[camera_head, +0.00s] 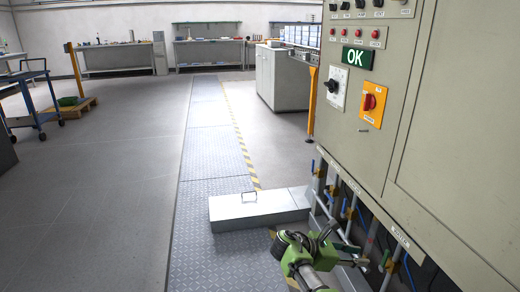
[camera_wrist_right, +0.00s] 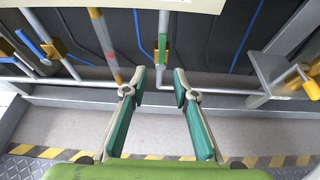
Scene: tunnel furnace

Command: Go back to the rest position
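My right gripper (camera_head: 326,236) shows low in the head view, with green and black parts, in front of the pipes under the control cabinet. In the right wrist view my right gripper (camera_wrist_right: 160,82) has its two green-padded fingers apart with nothing between them. Its fingers point toward the pipes (camera_wrist_right: 215,90) and a green valve handle (camera_wrist_right: 162,48); I cannot tell how far away these are. My left gripper is in neither view.
The grey control cabinet (camera_head: 445,130), with a green OK sign (camera_head: 358,57) and an orange-plated red switch (camera_head: 372,102), fills the right. A metal box (camera_head: 258,210) lies on the floor. Open floor (camera_head: 100,190) stretches left. A blue cart (camera_head: 30,95) stands far left.

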